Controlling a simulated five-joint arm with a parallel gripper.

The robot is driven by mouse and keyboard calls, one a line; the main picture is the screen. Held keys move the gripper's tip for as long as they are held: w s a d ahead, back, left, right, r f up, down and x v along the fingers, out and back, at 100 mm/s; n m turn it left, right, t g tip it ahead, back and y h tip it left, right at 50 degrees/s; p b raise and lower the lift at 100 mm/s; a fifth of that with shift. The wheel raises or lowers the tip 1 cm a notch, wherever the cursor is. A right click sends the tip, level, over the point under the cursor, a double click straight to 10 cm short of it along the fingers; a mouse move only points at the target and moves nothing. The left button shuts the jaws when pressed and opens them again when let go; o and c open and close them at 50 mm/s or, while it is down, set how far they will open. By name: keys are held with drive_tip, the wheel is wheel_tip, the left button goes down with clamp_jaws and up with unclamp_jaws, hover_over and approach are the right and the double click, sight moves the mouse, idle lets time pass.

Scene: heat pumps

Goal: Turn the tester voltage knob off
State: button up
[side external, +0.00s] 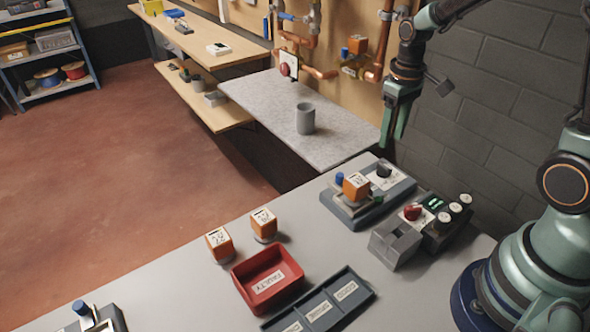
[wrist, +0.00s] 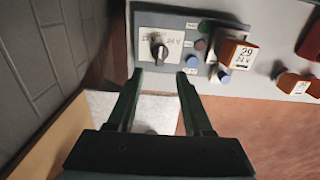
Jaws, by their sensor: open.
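The tester is a grey box (side external: 350,208) at the back edge of the bench, and it also shows in the wrist view (wrist: 182,22). Its black voltage knob (side external: 384,171) sits on a white plate; in the wrist view the knob (wrist: 159,48) has a "24 V" label at its right. A pale pointer mark shows on the knob, but its exact setting is hard to read. My gripper (side external: 392,138) points down beyond the tester. In the wrist view my gripper (wrist: 160,76) is open and empty, its fingertips just short of the knob and apart from it.
An orange 24 V block (side external: 356,186) sits on the tester, with a blue button (side external: 339,178) and a green one nearby. A unit with a red knob (side external: 412,211) stands to the right. A red FAULTY bin (side external: 268,298) and two orange blocks are further left.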

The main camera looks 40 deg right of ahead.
wheel_tip(320, 180, up, 4)
drive_tip(key=shift+f, duration=0.15)
idle(0.3)
drive_tip(key=s+a+r+t, duration=0.5)
drive_tip(key=s+a+r, duration=0.2)
drive_tip(key=r, duration=0.2)
drive_tip(key=shift+s+a+t, duration=0.2)
drive_tip(key=shift+a+t, duration=0.1)
drive_tip(key=shift+a, duration=0.1)
idle(0.7)
